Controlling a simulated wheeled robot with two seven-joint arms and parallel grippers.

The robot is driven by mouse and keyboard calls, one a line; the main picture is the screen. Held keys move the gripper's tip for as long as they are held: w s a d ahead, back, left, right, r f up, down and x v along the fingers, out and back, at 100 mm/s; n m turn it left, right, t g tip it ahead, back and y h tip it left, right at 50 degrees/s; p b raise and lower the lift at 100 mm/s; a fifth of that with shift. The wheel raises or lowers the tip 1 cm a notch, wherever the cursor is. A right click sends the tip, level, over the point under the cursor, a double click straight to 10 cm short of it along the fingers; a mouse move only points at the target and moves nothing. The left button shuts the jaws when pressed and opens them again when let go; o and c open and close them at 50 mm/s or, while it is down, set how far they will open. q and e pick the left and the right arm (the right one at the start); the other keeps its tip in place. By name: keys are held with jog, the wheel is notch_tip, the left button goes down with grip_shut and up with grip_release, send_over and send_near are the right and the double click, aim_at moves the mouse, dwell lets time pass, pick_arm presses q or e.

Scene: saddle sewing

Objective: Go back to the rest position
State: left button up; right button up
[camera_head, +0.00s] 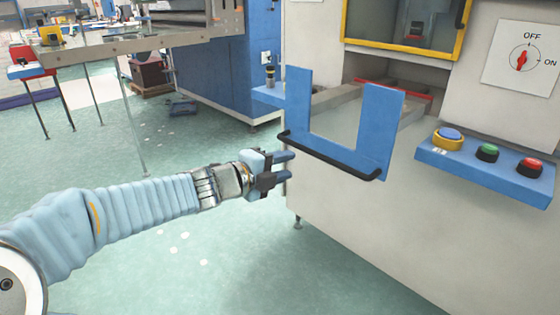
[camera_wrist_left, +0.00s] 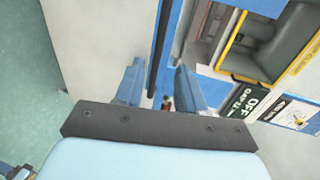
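My left gripper (camera_head: 288,166) is at the end of my light-blue left arm, in front of the machine and just below the left end of the black handle bar (camera_head: 330,159). Its two blue fingers are apart with nothing held between them. In the left wrist view the open left gripper (camera_wrist_left: 160,78) shows both fingers, and the black bar (camera_wrist_left: 160,42) appears in the gap between them, beyond the fingertips. The bar is fixed along the lower edge of a blue U-shaped plate (camera_head: 377,130). My right gripper is in neither view.
The grey machine body (camera_head: 400,230) stands close on the right. A blue button panel (camera_head: 475,172) with blue, green and red buttons juts out from it. A rotary switch (camera_head: 522,60) is above. A metal table (camera_head: 130,43) stands at the back left.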

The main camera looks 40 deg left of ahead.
pick_arm(q)
jog(key=shift+s, duration=0.4)
jog(key=w+d+f+n+g+h, duration=0.1)
jog(key=w+d+f+n+g, duration=0.25)
jog(key=f, duration=0.55)
jog(key=w+d+f+n+g+h, duration=0.1)
jog(key=w+d+f+n, duration=0.1)
jog(key=d+f+n, duration=0.5)
jog(key=w+d+f+g, duration=0.2)
jog(key=d+f, duration=0.1)
jog(key=f, duration=0.8)
jog(key=s+d+f+n+g, duration=0.3)
jog(key=s+d+f, duration=0.2)
jog(key=s+f, duration=0.1)
jog(key=s+d+f+n+g, duration=0.2)
jog(key=s+d+f, duration=0.3)
jog(key=f, duration=0.4)
jog(key=s+d+f+n+g+h, duration=0.1)
jog(key=s+d+f+n+g, duration=0.2)
jog(key=s+d+f+n, duration=0.2)
notch_tip(320, 180, down, 3)
jog(key=shift+s+g, duration=0.35)
jog(key=shift+s, duration=0.6)
jog(key=shift+a, duration=0.1)
